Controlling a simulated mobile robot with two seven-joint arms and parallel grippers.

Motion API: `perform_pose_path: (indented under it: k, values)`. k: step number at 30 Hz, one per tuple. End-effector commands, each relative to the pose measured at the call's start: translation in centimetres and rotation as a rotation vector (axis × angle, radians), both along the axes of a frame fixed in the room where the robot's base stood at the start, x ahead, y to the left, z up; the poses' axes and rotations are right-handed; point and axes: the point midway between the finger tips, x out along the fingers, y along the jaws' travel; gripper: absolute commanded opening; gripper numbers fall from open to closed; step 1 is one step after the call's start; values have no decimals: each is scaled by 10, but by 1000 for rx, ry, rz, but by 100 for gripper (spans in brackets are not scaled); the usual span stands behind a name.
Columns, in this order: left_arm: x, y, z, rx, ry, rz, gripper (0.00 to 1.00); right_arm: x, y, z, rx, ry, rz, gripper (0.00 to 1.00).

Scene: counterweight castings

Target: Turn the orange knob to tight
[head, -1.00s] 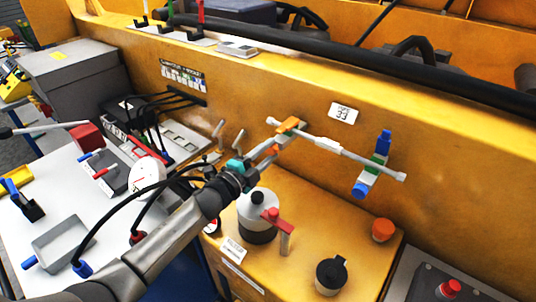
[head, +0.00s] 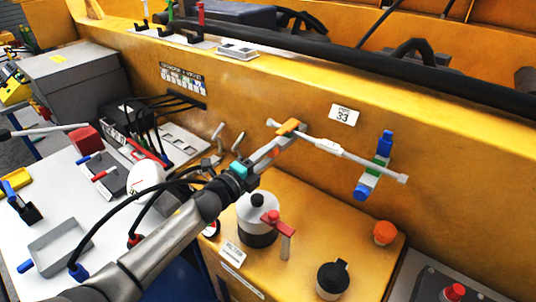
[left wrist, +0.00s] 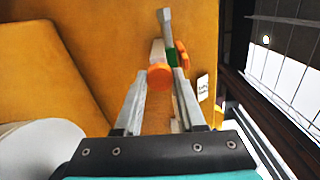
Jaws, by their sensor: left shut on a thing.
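The orange knob (left wrist: 158,76) shows in the left wrist view as a short cylinder between my left fingertips (left wrist: 160,82). A green piece and another orange end lie just behind it, by a grey bar (left wrist: 164,22). In the head view my left gripper (head: 278,143) is shut at the left end of the long grey bar (head: 365,163), where an orange piece (head: 288,127) shows. I cannot read any tight mark. My right gripper is not in view.
A blue-ended fitting (head: 371,180) with a green band sits on the bar's right part. The yellow wall (head: 250,110) stands close behind.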

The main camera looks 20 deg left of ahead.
Motion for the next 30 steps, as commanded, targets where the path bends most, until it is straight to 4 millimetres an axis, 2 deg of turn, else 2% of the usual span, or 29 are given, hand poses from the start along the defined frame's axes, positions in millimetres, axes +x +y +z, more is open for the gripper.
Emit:
perform_pose_path:
  k: [4,5,12,23,30]
  values:
    - [0,0,-1,-1,1,-1,0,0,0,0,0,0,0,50]
    - [0,0,-1,-1,1,-1,40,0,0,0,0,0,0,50]
    - [0,0,0,-2,2,0,67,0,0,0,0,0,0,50]
    - [-4,1,-1,-2,2,0,69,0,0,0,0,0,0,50]
    - [-31,11,-2,-2,4,0,69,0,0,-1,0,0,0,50]
